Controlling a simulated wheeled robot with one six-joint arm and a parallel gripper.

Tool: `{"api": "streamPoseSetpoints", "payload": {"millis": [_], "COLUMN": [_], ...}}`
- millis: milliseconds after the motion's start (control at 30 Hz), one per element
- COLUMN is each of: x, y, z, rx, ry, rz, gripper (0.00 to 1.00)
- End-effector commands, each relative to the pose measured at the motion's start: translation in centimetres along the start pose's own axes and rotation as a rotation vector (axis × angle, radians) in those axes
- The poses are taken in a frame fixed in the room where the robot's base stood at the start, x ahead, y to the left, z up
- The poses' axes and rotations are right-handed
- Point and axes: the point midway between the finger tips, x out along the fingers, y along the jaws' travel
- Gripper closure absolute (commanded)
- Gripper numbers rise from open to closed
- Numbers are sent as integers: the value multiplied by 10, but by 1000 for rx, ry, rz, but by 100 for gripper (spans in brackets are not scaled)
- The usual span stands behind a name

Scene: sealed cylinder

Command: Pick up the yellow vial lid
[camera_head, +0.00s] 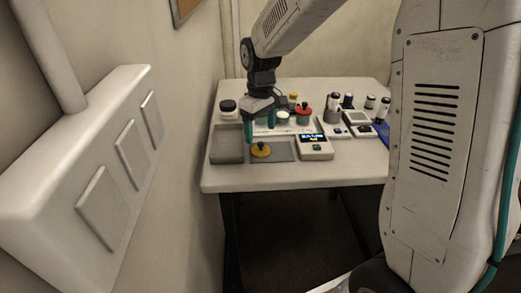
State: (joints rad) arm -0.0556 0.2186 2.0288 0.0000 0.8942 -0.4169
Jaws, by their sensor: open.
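A yellow lid with a dark centre (261,151) lies on a flat grey plate (284,153) near the table's front edge. My gripper (260,130) has two teal fingers, spread apart and pointing down. It appears above and slightly behind the yellow lid, with nothing visible between the fingers. The left finger's lower end comes near the lid in the picture; I cannot tell whether they touch. A second small yellow thing (293,96) shows farther back, partly behind other items.
A grey tray (227,147) sits to the left and a device with a lit display (315,147) to the right. A dark-lidded jar (228,109), a red-topped item (303,113) and several vials stand behind. The table's front strip is clear.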

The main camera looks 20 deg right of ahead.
Motion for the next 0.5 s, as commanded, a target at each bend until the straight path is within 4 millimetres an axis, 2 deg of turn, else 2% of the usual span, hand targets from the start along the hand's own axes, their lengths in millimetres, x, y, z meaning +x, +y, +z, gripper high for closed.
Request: {"api": "streamPoseSetpoints", "payload": {"millis": [300, 500], "x": [44, 53], "y": [-4, -4], "z": [5, 5], "rx": [1, 1], "ry": [-2, 0], "rz": [-1, 0], "gripper": [24, 24]}}
